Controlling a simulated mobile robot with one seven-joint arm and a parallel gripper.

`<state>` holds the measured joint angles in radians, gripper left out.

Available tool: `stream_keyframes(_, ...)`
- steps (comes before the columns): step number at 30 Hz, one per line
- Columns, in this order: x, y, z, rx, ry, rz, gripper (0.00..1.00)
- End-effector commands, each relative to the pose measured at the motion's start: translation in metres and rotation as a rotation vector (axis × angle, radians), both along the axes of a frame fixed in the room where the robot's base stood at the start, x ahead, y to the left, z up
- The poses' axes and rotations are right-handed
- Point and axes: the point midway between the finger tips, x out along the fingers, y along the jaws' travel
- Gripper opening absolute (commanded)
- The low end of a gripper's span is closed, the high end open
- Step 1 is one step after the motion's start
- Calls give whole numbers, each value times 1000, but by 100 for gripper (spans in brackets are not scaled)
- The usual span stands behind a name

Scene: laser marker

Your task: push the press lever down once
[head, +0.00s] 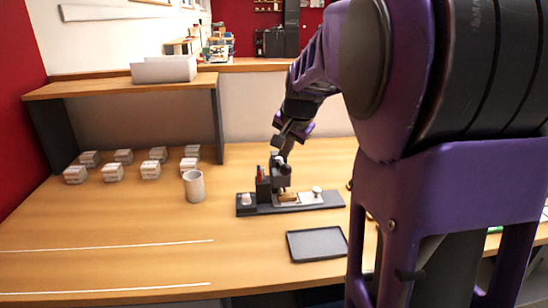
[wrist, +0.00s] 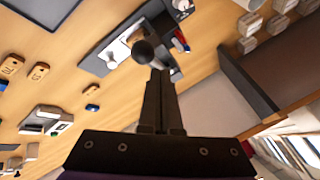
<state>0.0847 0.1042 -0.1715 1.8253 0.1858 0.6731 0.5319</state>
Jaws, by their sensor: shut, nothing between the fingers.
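The press (head: 262,190) is a dark upright unit on a flat dark base (head: 317,204) on the wooden table, in the middle of the head view. Its lever has a dark round knob (head: 284,169), which also shows in the wrist view (wrist: 143,50). My gripper (head: 283,153) is shut and empty, fingers pointing down just above the knob. In the wrist view the shut fingertips (wrist: 157,76) appear right beside the knob; I cannot tell whether they touch it. A small tan piece (head: 288,197) sits on a light plate under the press head.
A grey tray (head: 318,258) lies in front of the press. A light cup (head: 194,186) and several small white boxes (head: 112,173) stand to the left. A shelf (head: 120,87) runs along the back left. My arm hides the right side.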

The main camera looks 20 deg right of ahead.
Motion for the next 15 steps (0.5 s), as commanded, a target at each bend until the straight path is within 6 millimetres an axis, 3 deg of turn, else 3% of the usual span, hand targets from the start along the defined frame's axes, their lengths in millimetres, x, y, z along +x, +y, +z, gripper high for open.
stream_keyframes(15,2,-1,10,-1,-1,0,0)
